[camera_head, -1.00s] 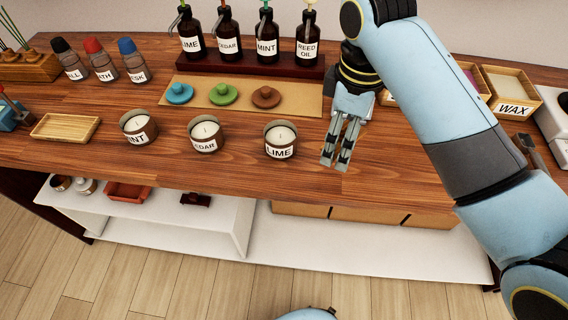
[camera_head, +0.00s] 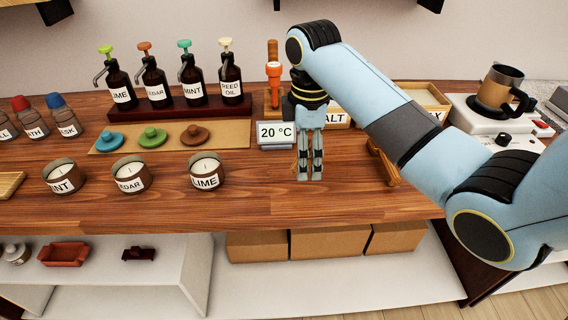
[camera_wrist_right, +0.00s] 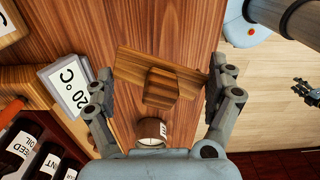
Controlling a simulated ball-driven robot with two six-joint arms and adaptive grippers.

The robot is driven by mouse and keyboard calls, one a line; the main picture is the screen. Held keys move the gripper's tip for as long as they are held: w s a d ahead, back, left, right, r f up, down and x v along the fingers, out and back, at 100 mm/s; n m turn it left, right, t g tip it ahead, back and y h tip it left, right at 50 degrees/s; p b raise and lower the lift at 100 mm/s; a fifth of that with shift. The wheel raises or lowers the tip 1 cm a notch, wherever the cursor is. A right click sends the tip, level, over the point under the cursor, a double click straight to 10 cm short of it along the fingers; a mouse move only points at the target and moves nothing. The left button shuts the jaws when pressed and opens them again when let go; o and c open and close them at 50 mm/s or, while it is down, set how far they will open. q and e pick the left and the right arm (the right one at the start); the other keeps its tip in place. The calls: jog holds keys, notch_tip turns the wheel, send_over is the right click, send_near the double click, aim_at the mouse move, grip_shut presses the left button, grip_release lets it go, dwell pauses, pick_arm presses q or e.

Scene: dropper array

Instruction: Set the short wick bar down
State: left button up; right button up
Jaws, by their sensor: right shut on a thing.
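The short wick bar (camera_wrist_right: 160,88), a wooden bar with a raised block in its middle, shows in the right wrist view. It lies between the two fingers of my right gripper (camera_wrist_right: 165,85), which is shut on it end to end. In the head view my right gripper (camera_head: 310,175) points down over the front part of the table, and its fingers hide the bar. Whether the bar touches the table I cannot tell. At the right edge of the right wrist view, part of my left gripper (camera_wrist_right: 303,92) shows small and dark over the floor.
The LIME candle (camera_head: 207,174) stands left of the gripper, beside two more candles. A 20 °C display (camera_head: 275,134) stands just behind left. A wooden piece (camera_head: 384,164) is partly hidden behind my arm.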

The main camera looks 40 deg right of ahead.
send_over(289, 173)
notch_tip(289, 173, down, 3)
jog(key=shift+s+r, duration=0.15)
jog(key=f, duration=0.3)
jog(key=shift+w+f, duration=0.2)
jog(key=shift+f, duration=0.45)
pick_arm(q)
jog(key=shift+w+d+f, duration=0.1)
jog(key=shift+w+d, duration=0.1)
jog(key=shift+s, duration=0.2)
pick_arm(e)
jog(key=shift+f, duration=0.15)
pick_arm(q)
jog(key=shift+s+a, duration=0.1)
pick_arm(e)
jog(key=o, duration=1)
jog(key=shift+o, duration=0.2)
pick_arm(q)
jog(key=shift+f+b, duration=0.2)
jog(key=shift+b, duration=0.1)
pick_arm(e)
notch_tip(289, 173, up, 12)
jog(key=shift+r, duration=0.2)
